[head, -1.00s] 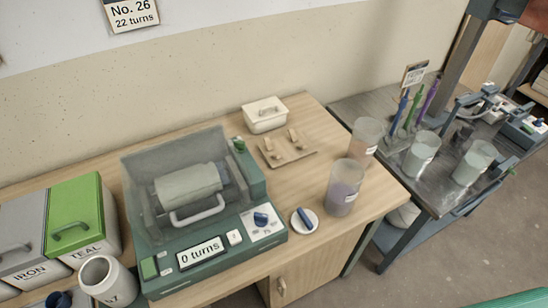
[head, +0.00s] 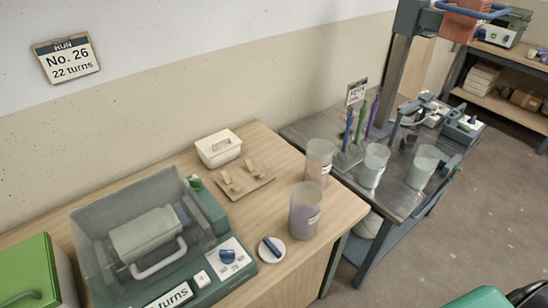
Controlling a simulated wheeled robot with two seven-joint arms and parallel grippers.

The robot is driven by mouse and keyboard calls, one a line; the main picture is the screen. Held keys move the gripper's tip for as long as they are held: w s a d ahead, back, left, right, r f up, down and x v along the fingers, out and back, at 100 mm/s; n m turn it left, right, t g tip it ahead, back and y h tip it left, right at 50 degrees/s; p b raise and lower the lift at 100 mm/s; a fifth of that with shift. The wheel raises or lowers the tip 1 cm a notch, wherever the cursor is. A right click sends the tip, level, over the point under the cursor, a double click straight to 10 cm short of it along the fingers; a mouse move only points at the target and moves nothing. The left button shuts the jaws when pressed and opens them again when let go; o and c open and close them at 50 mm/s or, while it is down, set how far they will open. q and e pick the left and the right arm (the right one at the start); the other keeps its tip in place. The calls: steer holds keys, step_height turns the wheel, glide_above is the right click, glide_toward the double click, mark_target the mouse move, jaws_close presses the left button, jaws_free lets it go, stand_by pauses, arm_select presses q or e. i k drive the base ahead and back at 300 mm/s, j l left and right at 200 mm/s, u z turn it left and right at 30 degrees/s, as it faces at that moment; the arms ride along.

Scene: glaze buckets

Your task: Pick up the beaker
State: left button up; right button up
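Several clear, beaker-like vessels are in view, and I cannot tell which one the task means. One holding purple-grey contents (head: 305,210) stands near the wooden bench's front right edge. One with pinkish contents (head: 318,172) stands behind it at the bench's right edge. Two with pale grey-green contents, a left one (head: 374,166) and a right one (head: 422,168), stand on the metal table. All are upright. Neither of my grippers shows in the head view.
A green mill (head: 160,240) with a clear cover stands on the wooden bench (head: 335,213). A white lidded box (head: 218,148), a tray of small pieces (head: 242,182) and a white dish (head: 271,249) lie nearby. Upright coloured tools (head: 362,122) stand on the metal table (head: 312,128).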

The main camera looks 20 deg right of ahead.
mark_target(306, 199)
steer(key=u, duration=1.45)
steer(key=z, duration=2.2)
steer(key=k+l+z, duration=0.25)
steer(key=i+j, duration=0.05)
steer(key=i, duration=0.05)
